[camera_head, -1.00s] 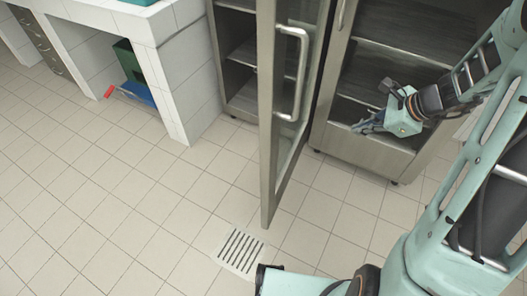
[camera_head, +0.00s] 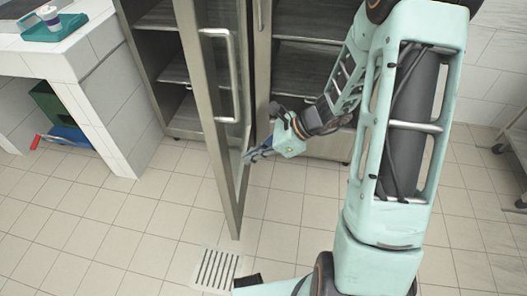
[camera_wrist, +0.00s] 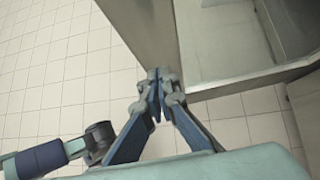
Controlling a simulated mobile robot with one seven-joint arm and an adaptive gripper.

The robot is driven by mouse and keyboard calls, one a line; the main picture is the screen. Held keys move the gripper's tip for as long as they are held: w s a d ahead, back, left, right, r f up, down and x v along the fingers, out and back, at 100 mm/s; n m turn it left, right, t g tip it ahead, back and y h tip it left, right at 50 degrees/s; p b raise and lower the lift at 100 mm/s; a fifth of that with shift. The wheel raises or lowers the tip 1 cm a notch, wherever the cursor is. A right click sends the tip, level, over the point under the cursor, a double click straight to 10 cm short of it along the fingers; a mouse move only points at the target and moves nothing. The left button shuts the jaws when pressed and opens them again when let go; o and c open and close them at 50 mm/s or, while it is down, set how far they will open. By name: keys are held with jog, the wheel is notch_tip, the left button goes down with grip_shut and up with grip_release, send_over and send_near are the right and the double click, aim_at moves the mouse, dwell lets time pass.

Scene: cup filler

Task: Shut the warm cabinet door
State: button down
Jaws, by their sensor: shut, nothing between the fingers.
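The warm cabinet door (camera_head: 207,120), a steel frame with glass and a bar handle (camera_head: 233,75), stands swung open toward me in the head view. The left half of the cabinet behind it is open, with shelves (camera_head: 173,72) showing. My gripper (camera_head: 247,156) is shut and empty. In the wrist view the fingertips (camera_wrist: 157,76) overlap the lower end of a grey steel panel (camera_wrist: 150,35). I cannot tell whether they touch it.
A white tiled counter (camera_head: 80,60) with a teal tray (camera_head: 52,33) and a cup stands left of the cabinet. A green crate (camera_head: 50,103) is under it. A floor drain (camera_head: 216,268) lies before the door. Part of a wheeled cart (camera_head: 515,140) shows at right.

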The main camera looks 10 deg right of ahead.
aim_at(227, 161)
jog(key=shift+w+a, duration=0.3)
jog(key=shift+a, duration=0.7)
jog(key=shift+w+a, duration=0.25)
jog(key=shift+a, duration=0.75)
jog(key=shift+a, duration=0.1)
